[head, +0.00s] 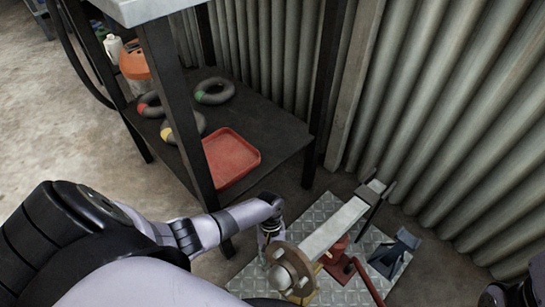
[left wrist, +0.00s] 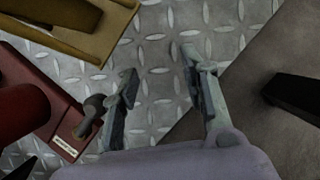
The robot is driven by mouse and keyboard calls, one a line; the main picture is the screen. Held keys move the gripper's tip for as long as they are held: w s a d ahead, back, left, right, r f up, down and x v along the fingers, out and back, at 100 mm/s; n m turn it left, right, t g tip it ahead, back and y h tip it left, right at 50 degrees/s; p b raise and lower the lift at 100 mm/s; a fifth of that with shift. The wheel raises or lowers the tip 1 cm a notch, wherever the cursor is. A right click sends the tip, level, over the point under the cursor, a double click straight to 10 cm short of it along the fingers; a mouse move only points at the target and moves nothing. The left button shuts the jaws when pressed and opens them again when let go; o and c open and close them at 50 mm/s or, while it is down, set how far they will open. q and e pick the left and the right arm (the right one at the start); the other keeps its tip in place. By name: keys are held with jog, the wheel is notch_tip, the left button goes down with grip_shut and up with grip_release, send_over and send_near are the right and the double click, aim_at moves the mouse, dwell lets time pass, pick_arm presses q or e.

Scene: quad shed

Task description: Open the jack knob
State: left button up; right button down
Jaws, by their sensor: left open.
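The red jack (head: 336,252) stands on a diamond-plate sheet under a long pale metal bar. In the left wrist view its red base (left wrist: 70,138) lies at the left, with a small white label. A small dark grey knob with a rounded head (left wrist: 91,112) rises from that base. My left gripper (head: 268,238) points down beside the jack, partly hidden by the wooden disc. In the left wrist view the left gripper (left wrist: 162,88) is open with bare plate between its fingers. The knob is just left of the left finger; I cannot tell whether they touch.
A wooden disc with a round metal end (head: 287,272) sits in front of the jack. A dark metal piece (head: 395,252) stands at its right. A dark shelf (head: 262,122) holds a red tray (head: 231,156) and rings. A corrugated wall (head: 440,110) closes the back.

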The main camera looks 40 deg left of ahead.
pick_arm(q)
jog(key=c, duration=0.9)
grip_shut()
